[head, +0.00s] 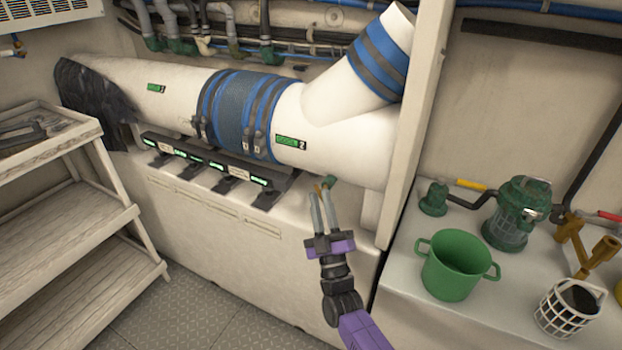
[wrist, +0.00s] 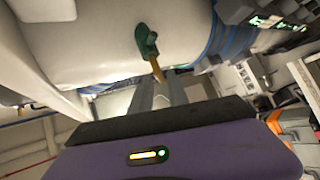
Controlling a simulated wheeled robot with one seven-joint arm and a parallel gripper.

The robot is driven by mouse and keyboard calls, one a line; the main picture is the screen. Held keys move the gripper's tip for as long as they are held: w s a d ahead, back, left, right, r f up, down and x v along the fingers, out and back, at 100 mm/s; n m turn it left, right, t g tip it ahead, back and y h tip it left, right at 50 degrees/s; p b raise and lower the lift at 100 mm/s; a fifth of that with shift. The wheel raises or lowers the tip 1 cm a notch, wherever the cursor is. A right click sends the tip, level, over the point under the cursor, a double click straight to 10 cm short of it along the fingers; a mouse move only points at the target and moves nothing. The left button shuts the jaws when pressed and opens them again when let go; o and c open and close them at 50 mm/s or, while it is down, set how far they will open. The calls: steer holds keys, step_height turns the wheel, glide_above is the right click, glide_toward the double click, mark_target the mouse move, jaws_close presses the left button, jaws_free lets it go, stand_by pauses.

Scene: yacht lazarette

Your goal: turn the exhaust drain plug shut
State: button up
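The exhaust drain plug (head: 329,181) is a small green fitting under the white exhaust pipe (head: 345,143), with a short brass handle (head: 318,188). In the wrist view, the green plug body (wrist: 145,40) hangs from the pipe's underside, and its brass handle (wrist: 157,69) points down towards my fingers. My gripper (head: 322,193) is just below the plug. Its two grey fingers stand apart with a gap between them. In the wrist view, the handle's end is at the fingertips (wrist: 170,82); I cannot tell whether they touch it.
A white ledge (head: 225,215) runs below the pipe, with a dark labelled rack (head: 215,164) on it. A panel edge (head: 413,130) rises right of the plug. A green pot (head: 452,277) and green strainer (head: 510,228) stand on the right bench. Wooden shelves (head: 75,235) are at left.

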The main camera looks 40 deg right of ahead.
mark_target(318, 188)
steer(key=x, duration=0.5)
steer(key=shift+w+d+r+p, duration=0.2)
steer(key=shift+w+r+p, duration=0.05)
steer(key=shift+p, duration=0.05)
steer(key=shift+c, duration=0.2)
jaws_close()
